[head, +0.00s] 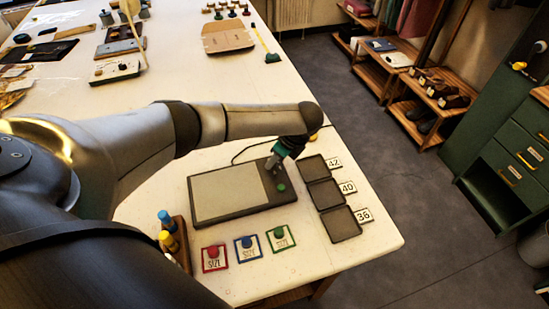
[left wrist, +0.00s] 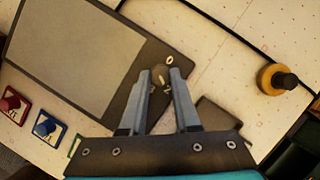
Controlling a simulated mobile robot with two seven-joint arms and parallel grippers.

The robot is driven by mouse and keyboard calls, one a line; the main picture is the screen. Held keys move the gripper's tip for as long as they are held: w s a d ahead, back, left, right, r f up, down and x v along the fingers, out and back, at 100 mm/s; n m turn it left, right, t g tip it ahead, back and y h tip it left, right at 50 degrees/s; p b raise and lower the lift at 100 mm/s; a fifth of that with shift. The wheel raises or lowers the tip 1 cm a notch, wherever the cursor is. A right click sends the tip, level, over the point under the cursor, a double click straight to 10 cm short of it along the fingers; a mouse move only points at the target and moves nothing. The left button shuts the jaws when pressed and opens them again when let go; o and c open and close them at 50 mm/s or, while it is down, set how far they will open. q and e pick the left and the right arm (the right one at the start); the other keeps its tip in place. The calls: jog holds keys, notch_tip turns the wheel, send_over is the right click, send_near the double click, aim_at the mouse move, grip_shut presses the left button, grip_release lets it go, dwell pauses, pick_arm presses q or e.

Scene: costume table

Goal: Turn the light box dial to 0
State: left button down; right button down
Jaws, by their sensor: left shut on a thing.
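The light box (head: 230,193) is a flat dark-framed box with a pale panel, lying on the white table. My left gripper (head: 271,164) reaches down over its right-hand strip. In the left wrist view the light box (left wrist: 75,55) is at the upper left. There my left gripper (left wrist: 160,80) has its two fingers around the small dark dial (left wrist: 159,77), shut on it. A white 0 shows just above the fingertips and another mark, looking like a 2, beside the right finger. The dial's exact pointing is hard to tell. My right gripper is not in view.
A green knob (head: 281,187) sits on the box's strip near the gripper. Three dark trays (head: 325,194) labelled 42, 40 and 36 stand right of it. Red (head: 214,258), blue (head: 249,248) and green (head: 281,238) size cards lie in front. A black-topped yellow knob (left wrist: 277,80) stands apart.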

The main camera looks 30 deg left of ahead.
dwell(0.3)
